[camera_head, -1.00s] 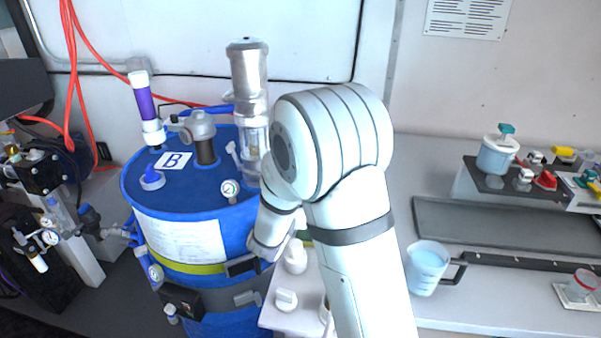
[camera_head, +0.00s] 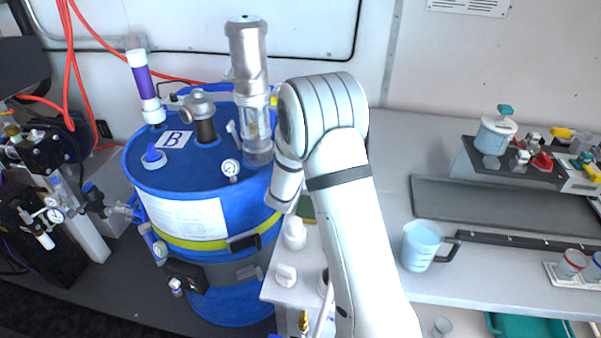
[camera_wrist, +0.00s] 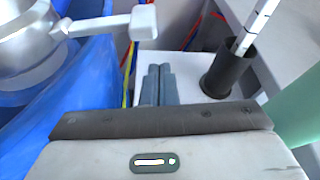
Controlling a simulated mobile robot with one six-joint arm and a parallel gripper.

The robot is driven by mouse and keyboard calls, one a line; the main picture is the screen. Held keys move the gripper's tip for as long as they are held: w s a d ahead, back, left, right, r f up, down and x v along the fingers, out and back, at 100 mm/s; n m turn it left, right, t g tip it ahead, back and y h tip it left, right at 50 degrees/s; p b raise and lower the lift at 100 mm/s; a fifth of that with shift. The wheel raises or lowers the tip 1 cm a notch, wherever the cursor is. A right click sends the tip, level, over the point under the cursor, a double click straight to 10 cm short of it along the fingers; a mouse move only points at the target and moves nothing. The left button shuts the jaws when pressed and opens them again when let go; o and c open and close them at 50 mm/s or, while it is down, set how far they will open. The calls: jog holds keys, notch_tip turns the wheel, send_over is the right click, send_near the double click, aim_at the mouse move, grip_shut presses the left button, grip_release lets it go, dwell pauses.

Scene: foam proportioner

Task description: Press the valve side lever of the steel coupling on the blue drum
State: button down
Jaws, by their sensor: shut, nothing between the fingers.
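The blue drum (camera_head: 190,260) stands left of centre in the head view, with several fittings on its lid. In the wrist view, the drum (camera_wrist: 85,75) fills the left side. A round silver steel fitting (camera_wrist: 40,45) is on it, apparently the coupling. Its side lever (camera_wrist: 100,24) sticks out to the right and ends in a pale block. My gripper (camera_wrist: 158,72) is shut and empty, below and slightly right of that block in the picture; a gap shows between them. In the head view my arm hides the gripper, and I cannot tell this lever there.
A tall steel pump (camera_head: 248,70) and a grey-brown fitting (camera_head: 203,120) rise from the lid. A dark cup (camera_wrist: 228,75) with a marked stick stands right of my fingers. A jug (camera_head: 421,245) stands on the bench at right. Red hoses (camera_head: 70,70) hang at left.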

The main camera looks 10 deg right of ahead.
jog(key=shift+a+r+p, duration=0.15)
jog(key=shift+r+p, duration=0.05)
jog(key=shift+r, duration=0.65)
jog(key=shift+a+r+p, duration=0.15)
jog(key=shift+r+p, duration=0.05)
jog(key=shift+r, duration=0.6)
jog(key=shift+s, duration=0.1)
